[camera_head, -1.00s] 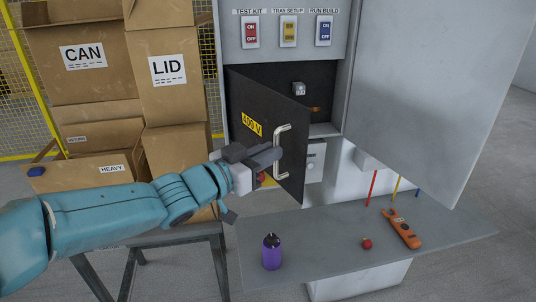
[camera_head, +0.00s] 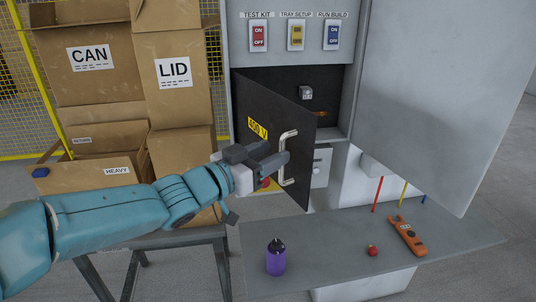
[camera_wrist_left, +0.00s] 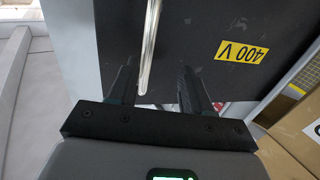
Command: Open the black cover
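The black cover (camera_head: 268,125) with a yellow 400 V label stands partly open, swung out from the cabinet on its left edge. Its silver bar handle (camera_head: 288,158) is on the free edge side. My left gripper (camera_head: 275,154) is at the handle. In the left wrist view my left gripper (camera_wrist_left: 155,75) has its two fingers apart, with the handle (camera_wrist_left: 148,45) between them and gaps on both sides. The black cover (camera_wrist_left: 205,30) fills much of that view. My right gripper is not in view.
A grey door (camera_head: 435,100) hangs at the right. The shelf (camera_head: 330,250) below holds a purple bottle (camera_head: 276,258), a red ball-like item (camera_head: 373,251) and an orange tool (camera_head: 406,235). Cardboard boxes (camera_head: 180,100) stand left. Labelled switches (camera_head: 296,35) sit above the opening.

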